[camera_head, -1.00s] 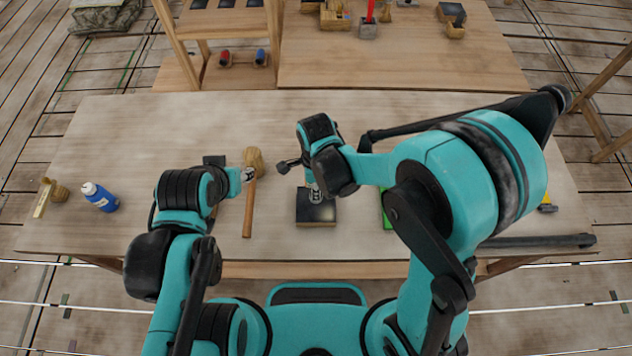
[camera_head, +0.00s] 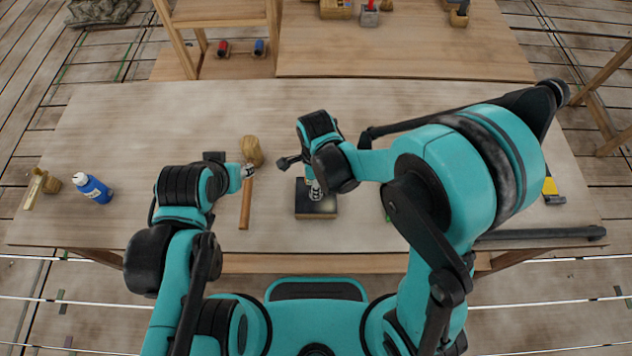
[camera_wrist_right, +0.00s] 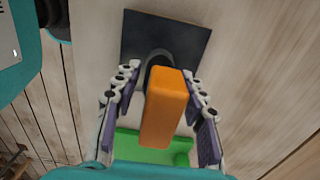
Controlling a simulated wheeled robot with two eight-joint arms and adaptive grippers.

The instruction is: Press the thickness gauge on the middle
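The thickness gauge (camera_wrist_right: 163,105) shows in the right wrist view as an orange bar with a dark round end (camera_wrist_right: 158,62) toward the plate. My right gripper (camera_wrist_right: 160,78) has its fingers on both sides of it and appears closed on it. A square dark plate (camera_wrist_right: 170,35) lies beyond; in the head view it is the dark-topped wooden block (camera_head: 326,211). There my right gripper (camera_head: 315,190) points down over the block's middle. Whether the gauge touches the plate is hidden. My left gripper (camera_head: 248,171) hovers by a mallet (camera_head: 245,205); its finger opening is too small to tell.
A green item (camera_wrist_right: 145,148) lies beside the plate. A blue bottle (camera_head: 94,188) and a wooden piece (camera_head: 36,187) stand at the table's left. A yellow-ended tool (camera_head: 551,190) lies at the right. The table's back half (camera_head: 190,115) is mostly clear.

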